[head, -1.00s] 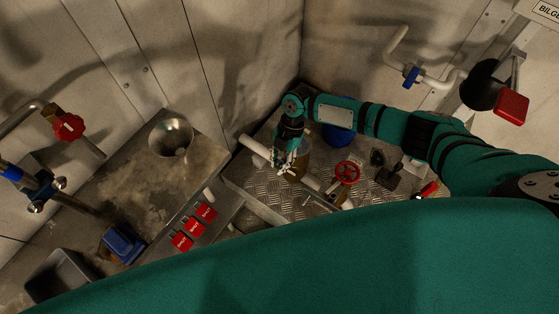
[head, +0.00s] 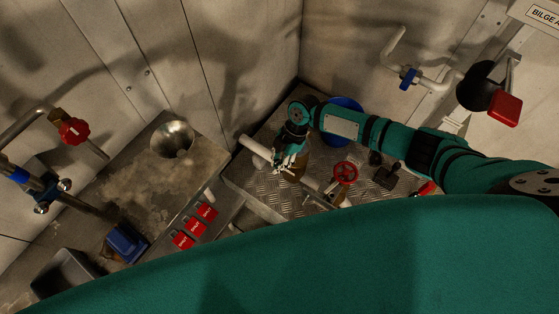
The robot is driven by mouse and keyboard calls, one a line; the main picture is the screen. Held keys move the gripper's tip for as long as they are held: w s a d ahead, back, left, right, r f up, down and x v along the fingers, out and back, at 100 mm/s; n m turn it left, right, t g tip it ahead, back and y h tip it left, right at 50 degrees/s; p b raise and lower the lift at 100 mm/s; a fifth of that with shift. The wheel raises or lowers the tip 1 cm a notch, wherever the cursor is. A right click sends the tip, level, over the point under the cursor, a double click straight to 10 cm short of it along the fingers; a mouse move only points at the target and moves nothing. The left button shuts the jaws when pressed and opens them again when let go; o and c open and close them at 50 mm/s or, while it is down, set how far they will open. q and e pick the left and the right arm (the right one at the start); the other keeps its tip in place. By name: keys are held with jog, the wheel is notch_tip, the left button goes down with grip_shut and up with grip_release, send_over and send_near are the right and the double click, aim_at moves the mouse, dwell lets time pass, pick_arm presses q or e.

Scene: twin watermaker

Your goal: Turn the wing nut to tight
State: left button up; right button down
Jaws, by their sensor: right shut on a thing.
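My right arm reaches in from the right, and its gripper (head: 285,168) points down at the brownish strainer body (head: 292,173) on the white pipe. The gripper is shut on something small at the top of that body. The wing nut itself is hidden by the fingers or too small to make out. My left gripper is not in view.
A red handwheel (head: 345,173) stands just right of the gripper on the metal tread plate (head: 250,182). A blue round thing (head: 345,106) is behind my forearm. A steel funnel (head: 172,139), red tags (head: 195,226) and a blue box (head: 126,242) lie left.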

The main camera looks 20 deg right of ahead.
jog(key=m+t+p, duration=0.1)
jog(key=m, duration=0.1)
jog(key=w+m+p, duration=0.1)
jog(key=r+m+t+p, duration=0.1)
jog(key=m, duration=0.1)
jog(key=shift+w+a+m+t, duration=0.15)
jog(key=shift+m+t, duration=0.15)
jog(key=m+p, duration=0.1)
jog(key=m+t+p, duration=0.1)
jog(key=m, duration=0.1)
jog(key=shift+w+f, duration=0.1)
jog(key=shift+w, duration=0.15)
jog(key=shift+d+f, duration=0.1)
jog(key=shift+d, duration=0.25)
dwell(0.5)
jog(key=c, duration=1.2)
grip_release()
jog(key=shift+f, duration=0.2)
jog(key=shift+c, duration=0.2)
jog(key=shift+s, duration=0.15)
jog(key=shift+s+r, duration=0.1)
jog(key=shift+r, duration=0.05)
jog(key=v, duration=1.1)
jog(key=shift+r, duration=0.4)
